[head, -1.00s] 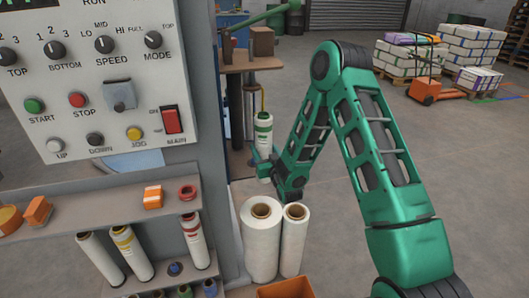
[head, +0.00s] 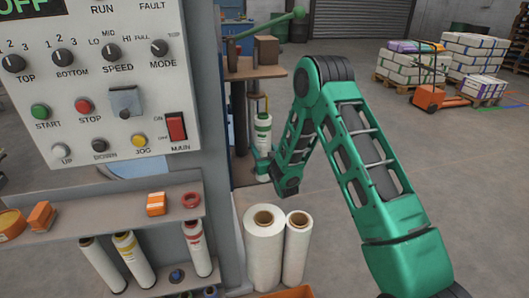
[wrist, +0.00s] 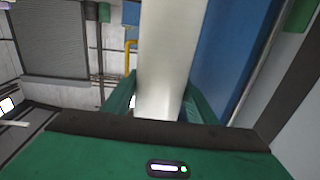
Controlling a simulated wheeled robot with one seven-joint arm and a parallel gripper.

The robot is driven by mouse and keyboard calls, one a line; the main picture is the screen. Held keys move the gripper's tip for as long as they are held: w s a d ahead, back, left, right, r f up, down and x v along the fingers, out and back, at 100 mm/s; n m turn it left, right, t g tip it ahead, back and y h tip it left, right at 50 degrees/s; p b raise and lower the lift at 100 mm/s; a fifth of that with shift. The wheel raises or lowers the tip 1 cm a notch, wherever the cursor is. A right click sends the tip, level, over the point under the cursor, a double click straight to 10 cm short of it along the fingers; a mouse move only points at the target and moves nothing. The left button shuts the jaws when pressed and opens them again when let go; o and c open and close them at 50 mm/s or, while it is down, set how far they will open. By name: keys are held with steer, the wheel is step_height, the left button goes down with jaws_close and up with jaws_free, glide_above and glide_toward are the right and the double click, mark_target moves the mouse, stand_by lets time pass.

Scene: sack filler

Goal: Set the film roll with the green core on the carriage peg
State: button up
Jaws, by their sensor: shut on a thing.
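A white film roll with green bands (head: 263,131) stands upright in my gripper (head: 259,166), which is shut on its lower part. In the wrist view the same roll (wrist: 165,65) rises between the two green fingers (wrist: 155,100) and its upper end runs out of the picture. The roll is beside the machine's dark upright column, below a brown shelf. A thin yellow bent rod shows just behind its top. I cannot clearly make out the carriage peg; the core's far end is not seen in the wrist view.
The control panel (head: 95,85) and a shelf (head: 115,212) with film rolls beneath are at left. A brown shelf (head: 254,73) overhangs the held roll.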

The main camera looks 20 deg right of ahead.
steer(key=w, duration=1.2)
stand_by(0.9)
steer(key=shift+w, duration=0.1)
stand_by(0.7)
steer(key=shift+f, duration=1.9)
stand_by(0.4)
steer(key=o, duration=1.7)
